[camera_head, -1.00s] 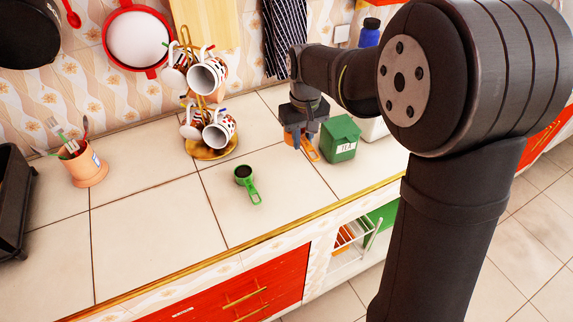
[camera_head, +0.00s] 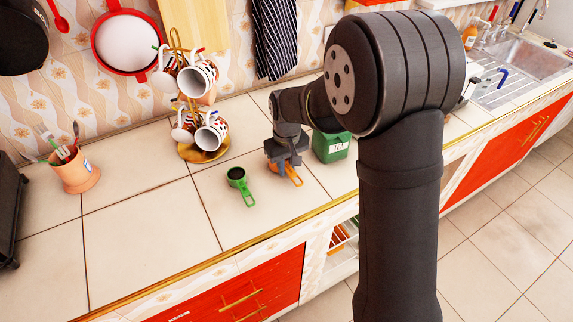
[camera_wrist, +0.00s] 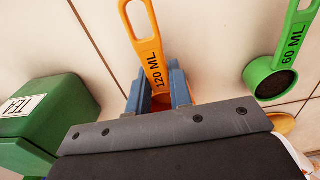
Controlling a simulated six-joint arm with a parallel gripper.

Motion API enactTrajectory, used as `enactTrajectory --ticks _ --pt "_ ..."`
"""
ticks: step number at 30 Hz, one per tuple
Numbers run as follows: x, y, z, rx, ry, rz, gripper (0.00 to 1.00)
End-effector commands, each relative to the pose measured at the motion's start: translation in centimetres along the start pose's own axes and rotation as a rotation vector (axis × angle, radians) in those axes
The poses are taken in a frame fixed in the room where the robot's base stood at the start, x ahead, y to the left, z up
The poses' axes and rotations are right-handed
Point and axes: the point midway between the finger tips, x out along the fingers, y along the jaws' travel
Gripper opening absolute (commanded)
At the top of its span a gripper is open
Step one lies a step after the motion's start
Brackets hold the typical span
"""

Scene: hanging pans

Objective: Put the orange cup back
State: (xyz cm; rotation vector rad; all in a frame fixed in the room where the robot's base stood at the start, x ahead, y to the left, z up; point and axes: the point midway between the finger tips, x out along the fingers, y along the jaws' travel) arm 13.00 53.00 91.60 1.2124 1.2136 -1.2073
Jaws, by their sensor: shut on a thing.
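The orange cup is a measuring scoop marked 120 ML (camera_wrist: 145,42); its handle also shows in the head view (camera_head: 294,178). My gripper (camera_head: 286,164) is shut on it, with the blue fingers (camera_wrist: 157,88) on either side of the cup end in the wrist view. The bowl is mostly hidden by the gripper. The handle points toward the counter's front edge. I cannot tell whether the cup touches the counter. A green scoop marked 60 ML (camera_head: 239,180) lies to its left in the head view; it also shows in the wrist view (camera_wrist: 285,65).
A green TEA box (camera_head: 331,147) stands just right of my gripper. A mug tree (camera_head: 204,154) with several mugs stands behind left. An orange utensil pot (camera_head: 77,175) is far left. The counter is clear left of the green scoop.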

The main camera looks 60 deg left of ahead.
Motion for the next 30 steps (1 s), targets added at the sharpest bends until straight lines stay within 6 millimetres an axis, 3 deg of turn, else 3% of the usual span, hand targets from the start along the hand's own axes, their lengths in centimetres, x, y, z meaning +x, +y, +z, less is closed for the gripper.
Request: enactTrajectory --ticks 7,8,11,22,30 --pt "0.3 0.0 0.0 0.0 -0.001 0.0 0.0" --pt "0.3 0.0 0.0 0.0 0.0 0.0 0.23" --pt "0.2 0.0 0.0 0.0 0.0 0.0 0.41" --pt "-0.4 0.0 -0.1 0.0 0.003 0.001 0.41" --pt "-5.5 0.0 -0.1 0.0 0.006 0.001 0.41"
